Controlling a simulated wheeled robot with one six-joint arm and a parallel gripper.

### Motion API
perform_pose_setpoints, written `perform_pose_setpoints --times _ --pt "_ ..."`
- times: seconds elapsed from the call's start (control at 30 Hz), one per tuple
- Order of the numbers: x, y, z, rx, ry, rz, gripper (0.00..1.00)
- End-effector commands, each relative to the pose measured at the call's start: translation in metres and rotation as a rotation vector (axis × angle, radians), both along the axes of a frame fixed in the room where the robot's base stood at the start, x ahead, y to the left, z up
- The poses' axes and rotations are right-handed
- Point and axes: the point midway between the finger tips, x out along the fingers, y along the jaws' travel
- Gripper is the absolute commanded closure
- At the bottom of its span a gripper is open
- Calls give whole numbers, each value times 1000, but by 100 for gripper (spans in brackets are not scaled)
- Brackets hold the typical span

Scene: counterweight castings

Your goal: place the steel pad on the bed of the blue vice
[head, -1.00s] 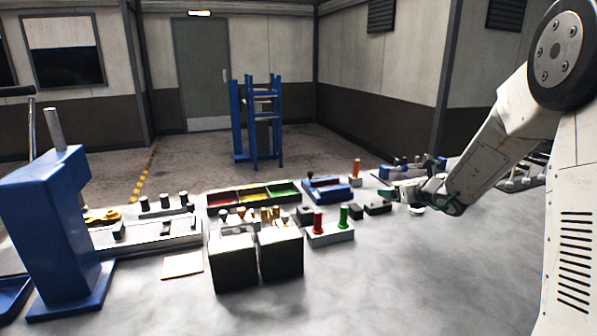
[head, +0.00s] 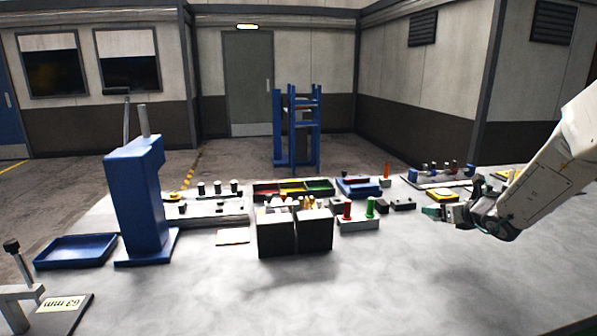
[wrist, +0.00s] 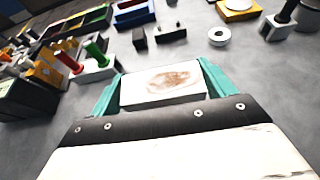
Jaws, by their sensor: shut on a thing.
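My gripper (wrist: 160,82) has its two teal fingers closed on the sides of a pale block with a brownish, worn patch on top, which looks like the steel pad (wrist: 162,84). In the head view my gripper (head: 440,212) is at the right, over the grey table; the pad is too small to make out there. A low blue block with a dark and red part on top, which looks like the blue vice (head: 358,188), stands at the back of the table, left of and beyond my gripper. Its lower part shows at the top of the wrist view (wrist: 133,15); its bed is not clear.
A grey block with red and green posts (head: 358,224) and two dark boxes (head: 292,236) stand left of my gripper. Small dark blocks (head: 402,204) and a white ring (wrist: 219,36) lie near it. A tall blue press (head: 138,200) is at left. The front table is clear.

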Motion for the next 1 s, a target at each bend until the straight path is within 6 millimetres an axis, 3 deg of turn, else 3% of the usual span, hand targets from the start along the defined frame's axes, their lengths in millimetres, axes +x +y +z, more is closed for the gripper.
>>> perform_pose_setpoints --times 0.07,0.33,0.8,1.0 --pt "-4 3 -2 0 0 11 60" --pt "-24 46 -24 2 -1 30 60" --pt "-66 140 -59 -1 -2 94 60" --pt "-66 151 -58 -1 -3 112 60"
